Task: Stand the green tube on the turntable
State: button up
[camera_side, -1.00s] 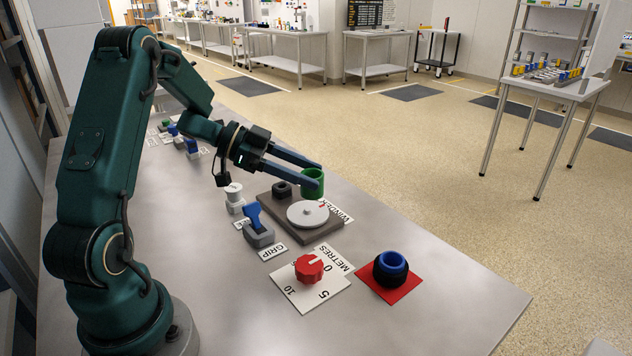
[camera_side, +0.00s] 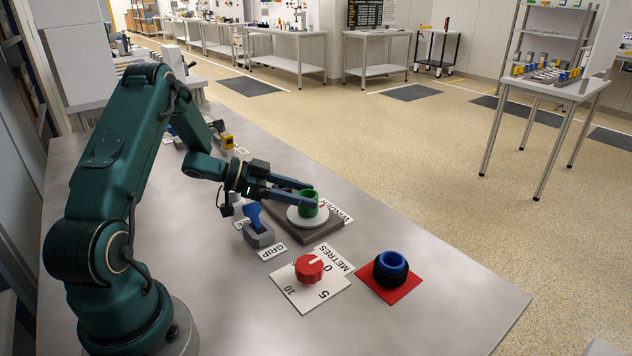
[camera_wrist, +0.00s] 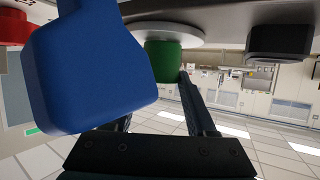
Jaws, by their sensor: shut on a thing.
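The green tube (camera_side: 308,207) is upright between the fingers of my gripper (camera_side: 306,194), which is shut on it. The turntable, a pale grey disc (camera_side: 296,221) on a dark base, is directly under the tube. The tube's lower end meets the disc in the picture; I cannot tell whether it touches or hovers slightly. The wrist view, upside down, shows the green tube (camera_wrist: 163,60) against the disc (camera_wrist: 160,33), with one finger (camera_wrist: 197,105) beside it. A blue lever (camera_wrist: 90,70) hides much of the left there.
The blue lever (camera_side: 252,214) of the GRIP switch stands close below my gripper. A red knob (camera_side: 309,268) on a METRES dial and a black-and-blue ring (camera_side: 390,268) on a red mat (camera_side: 376,288) are nearer the front. The table's right front is clear.

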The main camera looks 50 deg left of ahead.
jog(key=shift+f, duration=0.1)
jog(key=o, duration=1.3)
jog(key=shift+o, duration=0.2)
